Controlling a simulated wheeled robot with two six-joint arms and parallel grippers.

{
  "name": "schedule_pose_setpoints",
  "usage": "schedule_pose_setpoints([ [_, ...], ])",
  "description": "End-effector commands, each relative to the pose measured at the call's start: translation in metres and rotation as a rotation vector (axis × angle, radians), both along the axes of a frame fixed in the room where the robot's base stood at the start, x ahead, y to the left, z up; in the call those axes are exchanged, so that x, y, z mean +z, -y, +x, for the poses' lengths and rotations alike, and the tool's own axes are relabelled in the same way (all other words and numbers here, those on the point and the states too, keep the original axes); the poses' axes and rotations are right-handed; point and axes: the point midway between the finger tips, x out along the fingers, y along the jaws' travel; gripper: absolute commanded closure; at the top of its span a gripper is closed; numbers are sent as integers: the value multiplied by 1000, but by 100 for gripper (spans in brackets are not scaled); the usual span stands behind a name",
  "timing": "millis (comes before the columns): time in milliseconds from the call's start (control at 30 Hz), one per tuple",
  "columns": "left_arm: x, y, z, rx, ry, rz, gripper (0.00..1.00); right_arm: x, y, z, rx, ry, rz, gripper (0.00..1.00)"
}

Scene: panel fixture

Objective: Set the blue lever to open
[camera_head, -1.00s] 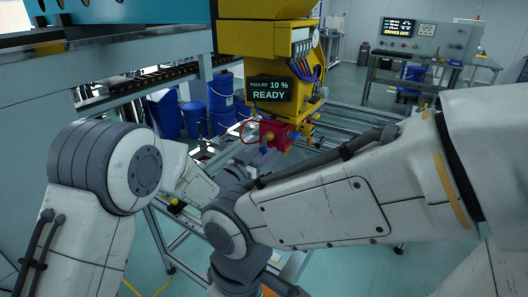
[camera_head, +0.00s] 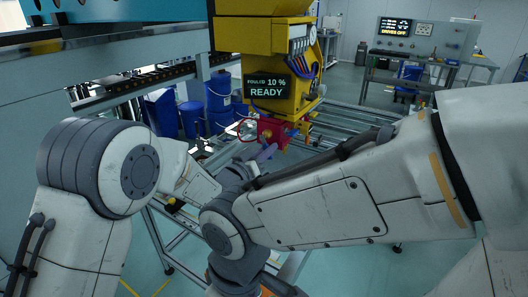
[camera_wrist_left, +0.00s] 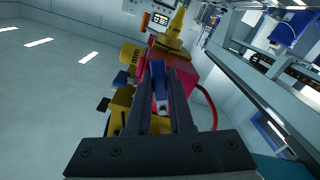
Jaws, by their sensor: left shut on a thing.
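The blue lever (camera_wrist_left: 158,72) shows in the left wrist view between the dark fingers of my left gripper (camera_wrist_left: 161,88), which is shut on it. Behind it is a red valve box (camera_wrist_left: 182,72) with yellow fittings. In the head view the red box (camera_head: 272,132) hangs under the yellow unit, and my left gripper (camera_head: 264,154) is at its lower front. The lever is hard to make out there. My right arm crosses in front of the left wrist; its gripper is out of the picture.
The yellow unit (camera_head: 258,44) carries a display (camera_head: 267,88) reading "FOULED 10 % READY". A red ring (camera_head: 246,129) stands out left of the box. Blue drums (camera_head: 220,98) and a metal frame (camera_head: 345,122) are behind. A console (camera_head: 420,40) is at the back right.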

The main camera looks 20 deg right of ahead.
Motion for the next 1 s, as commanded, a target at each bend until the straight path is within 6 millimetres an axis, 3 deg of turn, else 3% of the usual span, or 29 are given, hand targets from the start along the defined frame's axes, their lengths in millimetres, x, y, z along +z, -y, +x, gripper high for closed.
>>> schedule_pose_setpoints([
  [1000, 28, 12, -16, 0, -733, -574, 100, 13, 0, 0, 0, 0, 0, 0],
])
